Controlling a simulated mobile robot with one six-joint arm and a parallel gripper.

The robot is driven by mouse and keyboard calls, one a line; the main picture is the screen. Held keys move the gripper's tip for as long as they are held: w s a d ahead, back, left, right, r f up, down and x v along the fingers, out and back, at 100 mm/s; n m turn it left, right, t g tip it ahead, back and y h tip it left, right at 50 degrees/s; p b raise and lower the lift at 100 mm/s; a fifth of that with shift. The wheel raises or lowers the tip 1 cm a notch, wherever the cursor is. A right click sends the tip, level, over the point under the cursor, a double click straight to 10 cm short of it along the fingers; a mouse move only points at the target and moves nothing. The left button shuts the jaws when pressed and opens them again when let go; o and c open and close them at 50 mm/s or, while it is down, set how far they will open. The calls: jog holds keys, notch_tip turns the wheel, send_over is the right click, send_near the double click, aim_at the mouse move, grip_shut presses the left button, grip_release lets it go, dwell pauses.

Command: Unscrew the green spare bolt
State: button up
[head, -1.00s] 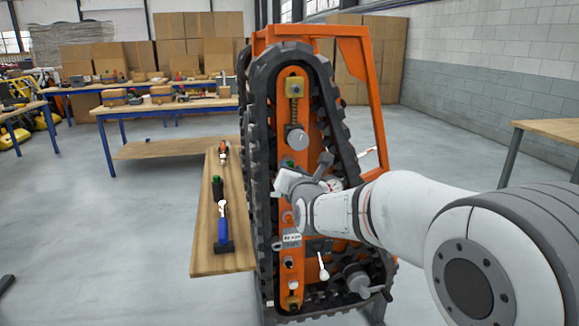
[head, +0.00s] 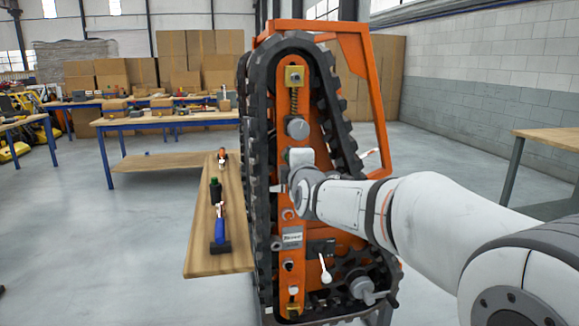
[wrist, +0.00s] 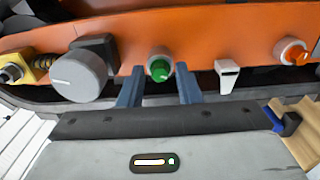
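The green bolt (wrist: 159,70) sits in a pale round collar on the orange plate of the tracked carrier (head: 297,95). In the wrist view its head faces me. My gripper (wrist: 160,76) is open, with its two blue-grey fingers apart, one on either side of the bolt in the picture. I cannot tell whether the tips reach around the head or stop short of it. In the head view my wrist (head: 303,185) is against the carrier's front and hides the bolt and the fingers.
A large grey knob (wrist: 79,75) and a grey bracket (wrist: 228,75) flank the bolt; an orange bolt (wrist: 296,53) lies farther right. The black track (head: 256,150) surrounds the plate. A wooden bench (head: 203,260) at the left holds a blue-handled hammer (head: 220,232) and a dark green cylinder (head: 215,190).

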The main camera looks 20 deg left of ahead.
jog(key=m+b, duration=0.7)
jog(key=m, duration=0.8)
jog(key=shift+m, duration=0.3)
jog(key=shift+c, duration=0.3)
grip_shut()
